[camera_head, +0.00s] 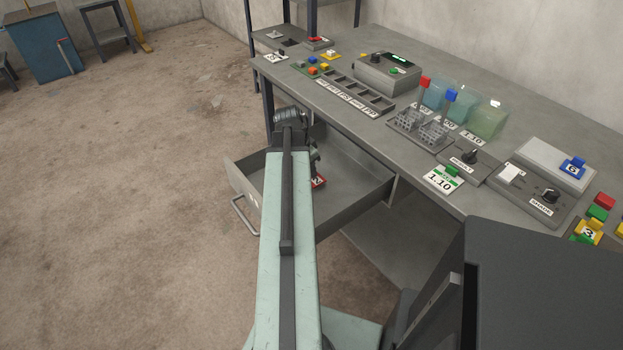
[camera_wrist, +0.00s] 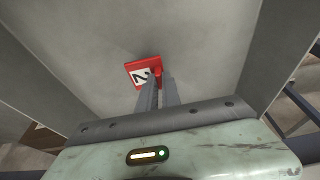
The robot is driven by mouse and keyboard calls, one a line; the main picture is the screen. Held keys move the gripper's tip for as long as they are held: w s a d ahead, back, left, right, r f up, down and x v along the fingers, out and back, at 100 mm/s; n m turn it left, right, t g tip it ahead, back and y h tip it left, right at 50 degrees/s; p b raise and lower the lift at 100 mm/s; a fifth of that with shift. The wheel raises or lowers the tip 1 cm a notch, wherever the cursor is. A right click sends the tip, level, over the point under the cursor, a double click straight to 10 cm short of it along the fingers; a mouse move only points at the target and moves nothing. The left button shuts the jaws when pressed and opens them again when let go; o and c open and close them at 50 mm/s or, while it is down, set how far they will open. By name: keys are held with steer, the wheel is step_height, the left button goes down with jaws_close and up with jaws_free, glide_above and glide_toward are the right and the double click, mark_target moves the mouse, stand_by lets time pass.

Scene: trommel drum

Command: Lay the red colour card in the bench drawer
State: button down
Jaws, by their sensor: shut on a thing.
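The red colour card (camera_head: 319,182) has a white label with a dark figure, and part of it shows beside my arm in the head view. In the wrist view the red card (camera_wrist: 136,65) is at the fingertips. My gripper (camera_wrist: 155,82) is shut on the card at its near right side and points down inside the drawer. The bench drawer (camera_head: 357,190) is pulled out, grey and open at the top. Its floor also shows in the wrist view (camera_wrist: 200,45). I cannot tell whether the card touches the floor. My arm hides part of the drawer.
The bench top (camera_head: 330,63) stands above and behind the drawer. The drawer handle (camera_head: 243,215) sticks out at the left.

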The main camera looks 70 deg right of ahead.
step_height(320, 180, down, 3)
steer(key=shift+r+b, duration=0.1)
steer(key=shift+b, duration=0.7)
steer(key=shift+r, duration=0.2)
steer(key=c, duration=2)
jaws_free()
steer(key=shift+f, duration=0.25)
steer(key=o, duration=0.5)
steer(key=shift+r, duration=0.1)
steer(key=shift+c, duration=0.2)
steer(key=p+v, duration=1.2)
steer(key=shift+r, duration=0.15)
